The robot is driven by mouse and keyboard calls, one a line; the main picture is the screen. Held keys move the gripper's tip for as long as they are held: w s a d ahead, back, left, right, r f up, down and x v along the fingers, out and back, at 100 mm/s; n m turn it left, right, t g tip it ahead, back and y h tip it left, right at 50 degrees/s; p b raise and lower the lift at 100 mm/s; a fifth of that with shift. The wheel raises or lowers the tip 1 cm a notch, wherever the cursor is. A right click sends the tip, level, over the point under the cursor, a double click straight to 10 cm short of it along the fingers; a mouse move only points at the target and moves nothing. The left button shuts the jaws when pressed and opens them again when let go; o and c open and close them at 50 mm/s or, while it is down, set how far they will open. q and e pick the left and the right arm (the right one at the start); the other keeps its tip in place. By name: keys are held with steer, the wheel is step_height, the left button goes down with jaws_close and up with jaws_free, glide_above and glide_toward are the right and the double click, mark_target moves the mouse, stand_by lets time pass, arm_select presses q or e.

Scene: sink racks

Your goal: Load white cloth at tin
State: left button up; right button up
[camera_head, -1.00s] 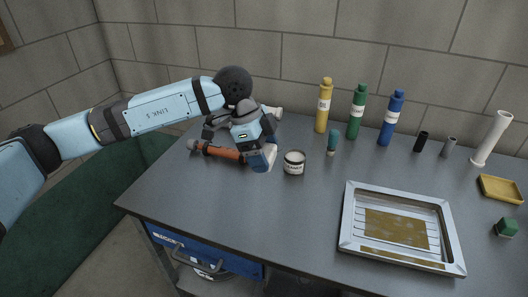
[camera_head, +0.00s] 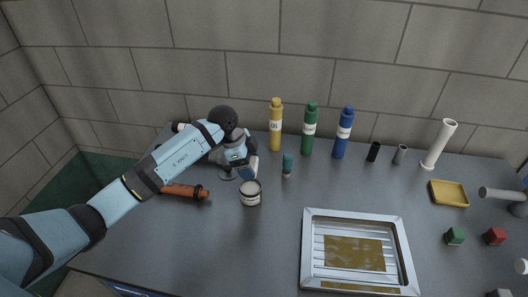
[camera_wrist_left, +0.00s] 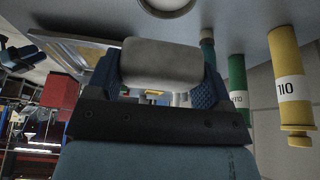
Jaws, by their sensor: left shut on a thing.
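The white tin (camera_head: 250,196) with a dark label band stands upright on the grey worktop, left of the metal tray. My left gripper (camera_head: 249,172) is just behind and above the tin. It is shut on the white cloth, a pale rolled piece (camera_wrist_left: 162,62) held between the blue fingers in the wrist view. In the head view only a small pale edge of the cloth (camera_head: 254,161) shows beside the fingers. A pale round rim of the tin (camera_wrist_left: 168,8) shows at the top of the wrist view. The cloth appears apart from the tin.
Yellow (camera_head: 275,127), green (camera_head: 308,130) and blue (camera_head: 343,134) bottles stand along the back, with a small teal item (camera_head: 287,166) before them. An orange-handled tool (camera_head: 184,191) lies left. The metal tray (camera_head: 307,250) stands front right. A yellow dish (camera_head: 449,193) lies further right.

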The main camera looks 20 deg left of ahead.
arm_select(q)
steer(key=shift+f+b, duration=0.85)
steer(key=shift+f, duration=0.05)
step_height(320, 180, down, 4)
steer(key=b, duration=0.4)
steer(key=shift+f+b, duration=0.2)
steer(key=shift+b, duration=0.15)
steer(key=shift+f, duration=0.5)
steer(key=shift+s+f, duration=0.1)
steer(key=shift+f, duration=0.05)
stand_by(2.2)
step_height(320, 180, up, 2)
steer(key=shift+p, duration=1.25)
step_height(320, 180, up, 5)
steer(key=p, duration=0.5)
steer(key=shift+r, duration=0.2)
steer(key=shift+f, duration=0.1)
